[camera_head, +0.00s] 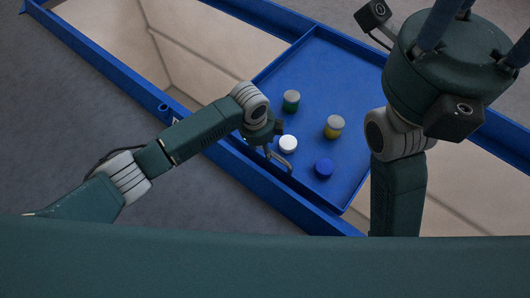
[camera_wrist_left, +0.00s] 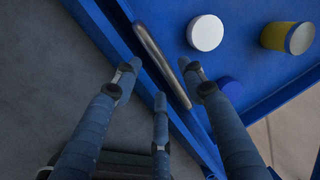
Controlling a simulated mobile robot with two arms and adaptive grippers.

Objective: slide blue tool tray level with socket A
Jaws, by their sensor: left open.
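The blue tool tray (camera_head: 318,75) lies across the blue rails, a little right of centre in the head view. A grey bar handle (camera_wrist_left: 160,62) runs along its near-left side; part of it also shows in the head view (camera_head: 281,160). My left gripper (camera_wrist_left: 156,82) is open around the handle, with fingers on both sides of the bar; I cannot tell whether they touch it. In the head view the left gripper (camera_head: 274,140) partly covers the handle. A small blue socket-like stub (camera_head: 163,107) stands on the near rail, left of the tray, beside a pale label too small to read. My right gripper (camera_head: 482,30) is raised at the upper right, its fingertips cut off.
The tray carries a green-sided can (camera_head: 291,101), a yellow-sided can (camera_head: 334,127), a white-topped can (camera_head: 288,144) and a blue can (camera_head: 324,168). Beige open bays lie left (camera_head: 205,50) and right (camera_head: 470,190) of the tray. Grey floor (camera_head: 70,120) is clear in front.

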